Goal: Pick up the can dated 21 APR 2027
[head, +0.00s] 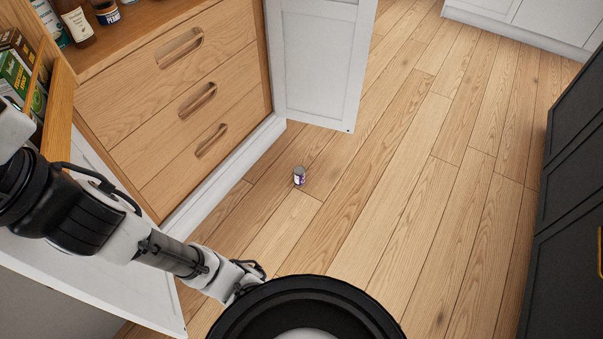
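A small can (299,175) stands on the wooden floor, in front of the drawer cabinet and near the lower corner of the open white door. It has a grey top and a white and purple label. Its date is too small to read. My arm reaches in from the left toward the bottom middle. Its far end passes behind the dark round part of my own body, so my gripper's fingers do not show. The can stands clear of my arm.
A wooden cabinet with several drawers (185,95) is at upper left, with jars and bottles (76,22) above. A door rack (14,75) holds green boxes. The open white door (318,65) stands behind the can. Dark cabinets (570,200) line the right. The middle floor is free.

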